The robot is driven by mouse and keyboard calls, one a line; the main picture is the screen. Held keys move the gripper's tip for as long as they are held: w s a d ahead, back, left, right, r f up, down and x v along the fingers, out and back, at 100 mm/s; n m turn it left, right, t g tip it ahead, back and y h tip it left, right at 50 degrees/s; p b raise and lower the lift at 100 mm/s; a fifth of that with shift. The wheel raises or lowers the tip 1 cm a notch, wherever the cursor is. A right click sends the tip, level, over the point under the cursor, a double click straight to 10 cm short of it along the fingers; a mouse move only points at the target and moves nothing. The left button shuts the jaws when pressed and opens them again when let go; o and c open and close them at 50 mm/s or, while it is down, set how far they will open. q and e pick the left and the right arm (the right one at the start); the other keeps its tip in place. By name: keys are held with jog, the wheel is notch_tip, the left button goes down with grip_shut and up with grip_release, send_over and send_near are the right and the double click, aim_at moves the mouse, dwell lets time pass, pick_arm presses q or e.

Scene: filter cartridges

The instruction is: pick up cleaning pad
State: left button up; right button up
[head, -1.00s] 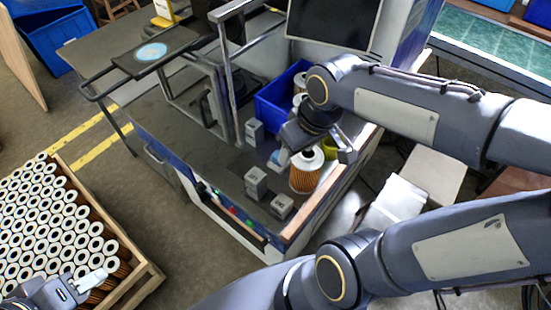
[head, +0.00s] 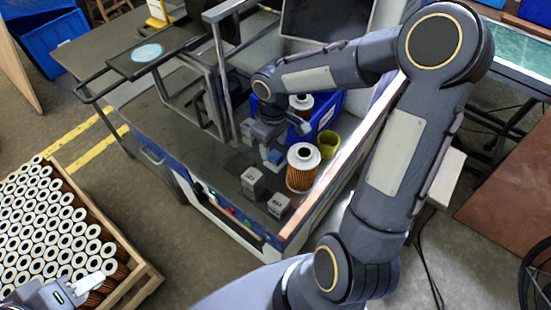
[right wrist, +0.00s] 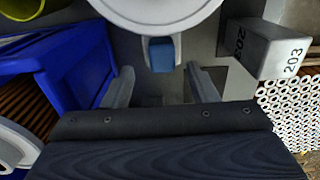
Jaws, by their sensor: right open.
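The cleaning pad (head: 273,157) is a small blue block with a paler part, lying on the bench top beside a filter cartridge. In the right wrist view the pad (right wrist: 161,55) is just beyond the gap between my fingers, partly hidden by the white filter cap. My right gripper (right wrist: 163,84) is open and empty, pointing toward the pad. In the head view it hangs above the bench beside the pad. My left gripper (head: 92,284) is at the lower left over the filter crate; its jaw gap is not clear.
A filter cartridge (head: 303,170) with a white cap stands close to the pad. Grey numbered blocks (head: 253,182) stand nearby. A blue bin (head: 325,112) with a filter and a yellow-green cup (head: 328,144) are behind. A crate of filters (head: 140,287) is at left.

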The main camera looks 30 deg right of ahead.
aim_at(274, 153)
jog(key=f, duration=0.3)
jog(key=shift+s+a+f, duration=0.1)
jog(key=shift+s+f, duration=0.1)
jog(key=shift+f, duration=0.1)
jog(key=c, duration=1)
jog(key=shift+r, duration=0.15)
jog(key=shift+c, duration=0.4)
jog(key=shift+r, duration=0.65)
jog(key=s+a+r+b, duration=0.1)
jog(key=s+a+r, duration=0.7)
jog(key=s+r, duration=0.3)
jog(key=shift+a+r, duration=0.25)
jog(key=shift+s, duration=0.1)
